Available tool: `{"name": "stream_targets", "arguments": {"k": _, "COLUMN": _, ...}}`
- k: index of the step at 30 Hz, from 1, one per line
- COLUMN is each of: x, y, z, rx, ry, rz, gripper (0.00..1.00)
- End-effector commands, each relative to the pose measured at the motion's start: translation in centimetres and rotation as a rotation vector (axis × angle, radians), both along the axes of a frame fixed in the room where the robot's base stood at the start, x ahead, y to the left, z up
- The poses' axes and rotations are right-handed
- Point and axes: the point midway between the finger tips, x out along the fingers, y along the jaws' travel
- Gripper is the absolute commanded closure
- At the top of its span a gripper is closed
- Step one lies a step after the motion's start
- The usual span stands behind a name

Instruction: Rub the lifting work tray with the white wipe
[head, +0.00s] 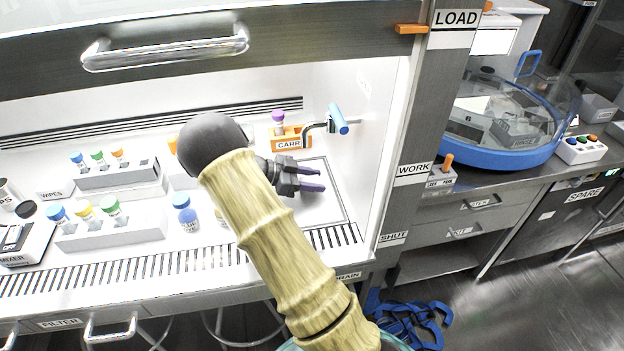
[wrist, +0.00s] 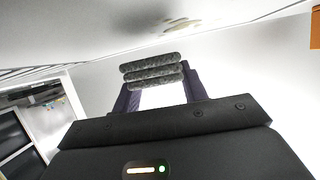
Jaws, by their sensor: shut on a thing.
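My gripper (head: 318,188) is over the right part of the bench, with its two dark fingers apart and pointing right. In the wrist view, a ribbed, folded bundle spans the space between the fingertips (wrist: 152,75). I take it as the white wipe (wrist: 152,70), though it looks grey in shadow. The wipe cannot be picked out in the head view. The lifting work tray (head: 320,212) looks like the pale square panel with a dark outline under my gripper. My arm and gripper cover its left part. I cannot tell whether the wipe touches it.
An orange CARR holder (head: 288,139) with a purple-capped vial stands behind the tray. A blue-handled tap (head: 338,119) is at the back right. White racks of capped vials (head: 110,233) fill the left. The cabinet's side post (head: 405,190) bounds the right.

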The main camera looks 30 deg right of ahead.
Motion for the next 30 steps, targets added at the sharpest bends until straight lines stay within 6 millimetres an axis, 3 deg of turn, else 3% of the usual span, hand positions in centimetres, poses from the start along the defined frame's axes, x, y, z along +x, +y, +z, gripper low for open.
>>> {"name": "stream_targets", "arguments": {"k": 1, "x": -0.5, "y": 0.5, "z": -0.9, "rx": 0.008, "ry": 0.034, "rz": 0.006, "gripper": 0.79}}
{"name": "stream_targets", "arguments": {"k": 5, "x": -0.5, "y": 0.5, "z": -0.9, "rx": 0.008, "ry": 0.033, "rz": 0.007, "gripper": 0.79}}
{"name": "stream_targets", "arguments": {"k": 21, "x": 3.1, "y": -0.7, "z": -0.9, "rx": 0.006, "ry": 0.019, "rz": 0.004, "gripper": 0.79}}
{"name": "stream_targets", "arguments": {"k": 30, "x": 3.3, "y": -0.8, "z": -0.7, "rx": 0.004, "ry": 0.020, "rz": 0.004, "gripper": 0.79}}
